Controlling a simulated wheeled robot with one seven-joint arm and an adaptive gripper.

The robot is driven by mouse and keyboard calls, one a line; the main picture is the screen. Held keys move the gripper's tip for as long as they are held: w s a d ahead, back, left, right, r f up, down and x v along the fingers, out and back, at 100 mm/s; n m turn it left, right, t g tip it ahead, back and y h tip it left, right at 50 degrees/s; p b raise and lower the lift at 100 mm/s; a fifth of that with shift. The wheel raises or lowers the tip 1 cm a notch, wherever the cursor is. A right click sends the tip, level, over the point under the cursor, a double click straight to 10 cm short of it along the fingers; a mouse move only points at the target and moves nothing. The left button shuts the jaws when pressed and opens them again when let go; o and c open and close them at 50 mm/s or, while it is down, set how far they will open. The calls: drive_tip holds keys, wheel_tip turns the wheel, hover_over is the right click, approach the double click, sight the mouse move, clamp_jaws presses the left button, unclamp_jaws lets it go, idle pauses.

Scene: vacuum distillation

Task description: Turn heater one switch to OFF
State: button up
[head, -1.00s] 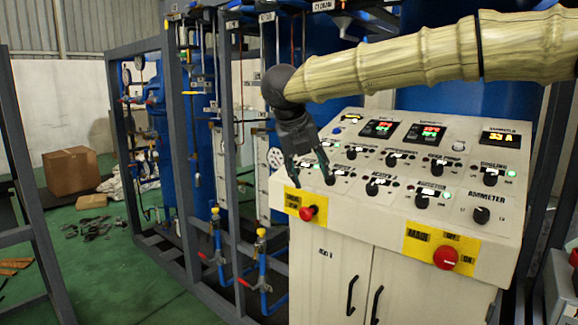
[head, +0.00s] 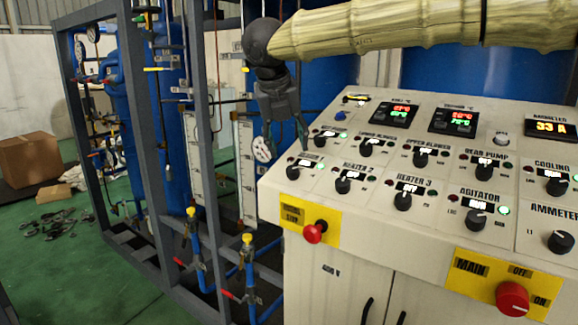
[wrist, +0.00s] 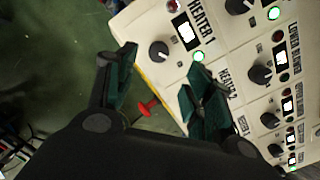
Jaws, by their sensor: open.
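The heater one switch is a black rotary knob (head: 292,172) at the left end of the lower knob row on the sloped panel (head: 330,215). In the wrist view the same knob (wrist: 158,52) sits beside the HEATER 1 label, with a lit white window by it. Its pointer direction is too small to read surely. My gripper (head: 287,146) is open and empty, above the panel's left edge near this knob. In the wrist view its fingers (wrist: 160,70) stand apart, with the knob just beyond the gap between the tips. No contact shows.
Heater 2 (head: 343,185) and heater 3 (head: 403,201) knobs lie to the right. A red button (head: 313,233) on a yellow plate sits below the heater one knob. A red main switch (head: 512,299) is at lower right. A metal frame (head: 160,150) with blue vessels stands left.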

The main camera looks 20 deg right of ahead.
sight(292, 169)
drive_tip(key=x, duration=0.7)
drive_tip(key=shift+w+a+f+p, duration=0.1)
drive_tip(key=shift+w+a+p, duration=0.2)
drive_tip(key=shift+w, duration=0.15)
drive_tip(key=shift+d+f, duration=0.3)
drive_tip(key=shift+s+d, duration=0.15)
drive_tip(key=shift+s, duration=0.4)
drive_tip(key=shift+w+f, duration=0.45)
drive_tip(key=shift+w, duration=0.1)
drive_tip(key=shift+s+r, duration=0.25)
drive_tip(key=shift+s, duration=0.05)
drive_tip(key=c, duration=1)
